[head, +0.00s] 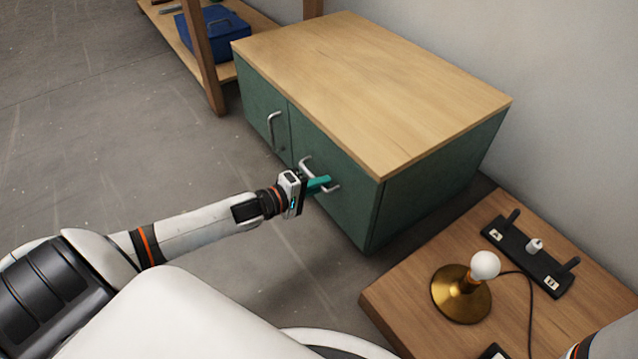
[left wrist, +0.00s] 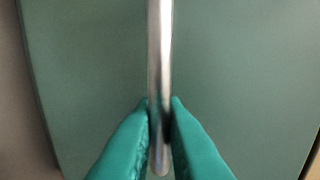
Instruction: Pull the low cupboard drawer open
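The low cupboard (head: 400,80) has a wooden top and a green front with two panels, each with a metal handle. The right panel (head: 350,205) looks flush with the front. The fingers hide part of the bar in the head view. My right gripper is out of view.
The left panel has its own handle (head: 273,130). A shelf with a blue box (head: 210,32) stands behind. Grey floor lies clear before the cupboard.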

